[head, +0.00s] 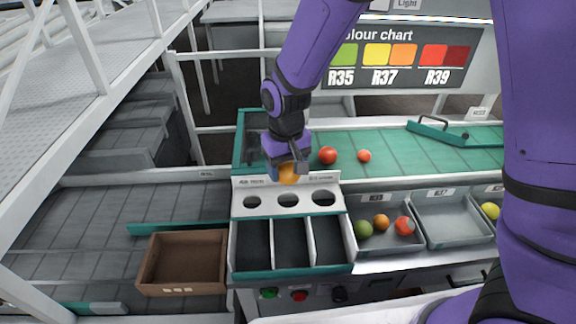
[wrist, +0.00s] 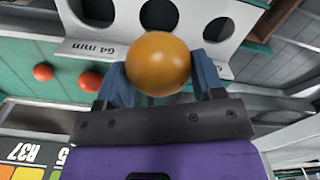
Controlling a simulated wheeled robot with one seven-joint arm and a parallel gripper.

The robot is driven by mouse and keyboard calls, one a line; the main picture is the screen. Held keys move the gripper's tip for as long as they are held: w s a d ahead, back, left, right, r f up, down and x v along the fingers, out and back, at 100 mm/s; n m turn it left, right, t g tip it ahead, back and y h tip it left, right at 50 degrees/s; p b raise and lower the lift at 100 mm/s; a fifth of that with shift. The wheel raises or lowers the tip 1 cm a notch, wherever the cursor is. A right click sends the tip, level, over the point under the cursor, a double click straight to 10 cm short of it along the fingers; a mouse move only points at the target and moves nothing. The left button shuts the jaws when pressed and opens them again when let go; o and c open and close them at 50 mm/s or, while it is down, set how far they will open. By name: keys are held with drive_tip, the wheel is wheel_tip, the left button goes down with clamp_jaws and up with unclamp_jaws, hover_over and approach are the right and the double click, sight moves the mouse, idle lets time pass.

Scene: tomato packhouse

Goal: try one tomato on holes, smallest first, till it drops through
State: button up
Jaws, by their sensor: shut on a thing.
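My gripper (head: 288,168) is shut on an orange tomato (head: 289,177), which shows large between the blue fingers in the wrist view (wrist: 158,64). The white sizing plate (head: 268,207) has three round holes in a row, the smallest (head: 252,202) at the left, the middle one (head: 288,200) and the largest (head: 323,198) at the right. In the head view the tomato is just behind and above the middle hole. The wrist view shows the plate (wrist: 121,45) beyond the tomato. I cannot tell the exact gap between tomato and plate.
Below the plate are three dark compartments (head: 269,272) with a teal front. A brown crate (head: 148,260) stands left. Two red tomatoes (head: 328,155) (head: 364,156) lie on the green belt (head: 390,147). A grey tray (head: 363,246) at right holds several tomatoes; the tray (head: 446,242) beside it looks empty.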

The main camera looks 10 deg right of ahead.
drive_tip(key=shift+f, duration=3.05)
drive_tip(key=o, duration=0.8)
drive_tip(key=shift+r, duration=3.5)
